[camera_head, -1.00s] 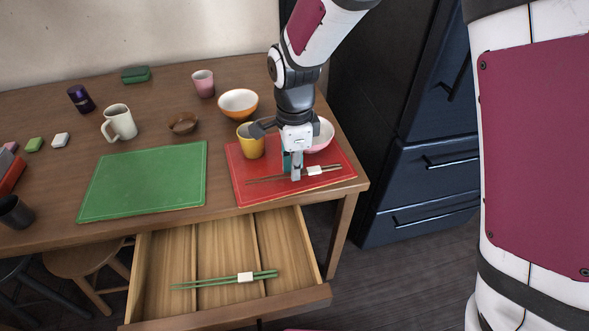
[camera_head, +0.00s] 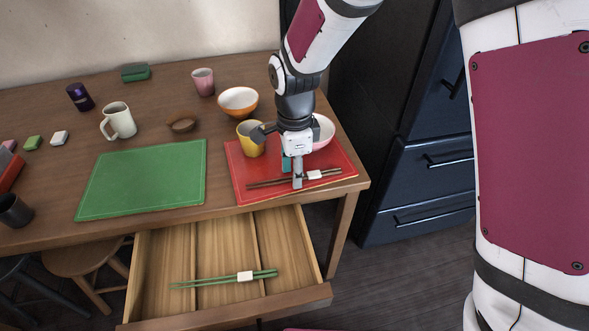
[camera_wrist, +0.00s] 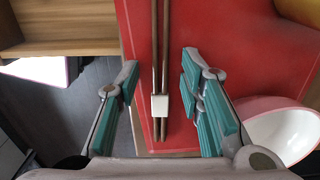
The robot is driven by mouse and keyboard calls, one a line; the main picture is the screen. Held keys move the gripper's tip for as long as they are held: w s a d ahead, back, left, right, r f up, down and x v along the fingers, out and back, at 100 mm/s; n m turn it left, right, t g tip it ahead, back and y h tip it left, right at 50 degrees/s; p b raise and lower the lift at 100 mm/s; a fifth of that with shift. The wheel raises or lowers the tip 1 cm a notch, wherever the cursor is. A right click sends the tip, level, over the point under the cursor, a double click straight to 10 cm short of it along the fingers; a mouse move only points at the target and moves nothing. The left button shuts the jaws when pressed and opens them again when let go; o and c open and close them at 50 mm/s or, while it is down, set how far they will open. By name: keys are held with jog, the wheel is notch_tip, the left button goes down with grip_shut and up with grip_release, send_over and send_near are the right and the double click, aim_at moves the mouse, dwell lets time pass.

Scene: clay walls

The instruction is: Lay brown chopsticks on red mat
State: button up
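The brown chopsticks (camera_head: 262,183), joined by a white band, lie along the front part of the red mat (camera_head: 240,170). In the wrist view the chopsticks (camera_wrist: 155,45) run between my two fingers, with a gap on each side, over the red mat (camera_wrist: 230,50). My gripper (camera_head: 293,174) is low over the mat and open. Its teal-padded fingers also show in the wrist view (camera_wrist: 160,67). One finger hides a short part of the chopsticks in the head view.
A yellow cup (camera_head: 250,141) and a pink bowl (camera_head: 324,133) stand on the mat close to my gripper. An orange bowl (camera_head: 238,101) is behind. A green mat (camera_head: 145,180) lies to the left. Below, an open drawer (camera_head: 165,255) holds green chopsticks (camera_head: 215,281).

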notch_tip(320, 180, up, 12)
jog(key=p, duration=0.2)
jog(key=shift+p, duration=0.3)
jog(key=s+d+r+n, duration=0.6)
jog(key=s+d+r, duration=0.45)
jog(key=d, duration=0.35)
jog(key=s+d+n, duration=0.4)
jog(key=s, duration=0.5)
jog(key=s+d+n+t, duration=0.1)
jog(key=s+d+n, duration=0.3)
jog(key=s, duration=0.5)
jog(key=shift+s+f+n, duration=0.25)
jog(key=shift+n, duration=0.05)
